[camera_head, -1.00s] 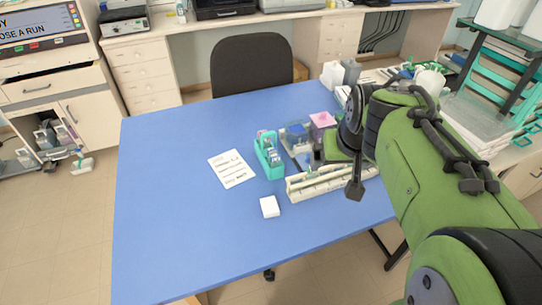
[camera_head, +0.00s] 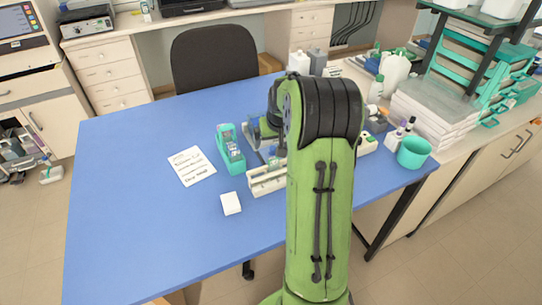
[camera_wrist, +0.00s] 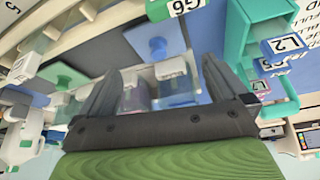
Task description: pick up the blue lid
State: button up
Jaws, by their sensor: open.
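The blue lid (camera_wrist: 150,40) shows in the wrist view, a flat pale-blue square with a raised knob, above the picture's middle. My gripper (camera_wrist: 158,70) is open, its two dark fingers spread on either side of the view below the lid. Nothing is clearly held between them. I cannot tell how far the lid is from the fingertips. In the head view my green arm covers the gripper and most of the dish area, so the lid is not clearly seen there.
A teal slide rack (camera_head: 230,150) stands left of my arm, close to the gripper; its end shows in the wrist view (camera_wrist: 250,45). A cream rack (camera_head: 267,181), a white block (camera_head: 231,204) and a paper (camera_head: 191,166) lie nearby. The blue table's (camera_head: 130,210) left side is clear.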

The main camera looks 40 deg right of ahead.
aim_at(272, 148)
jog(key=b+x, duration=0.1)
jog(key=x, duration=0.5)
jog(key=shift+w+d+f, duration=0.1)
jog(key=shift+f, duration=0.1)
jog(key=shift+r, duration=0.1)
jog(key=shift+c, duration=0.3)
jog(key=c, duration=0.8)
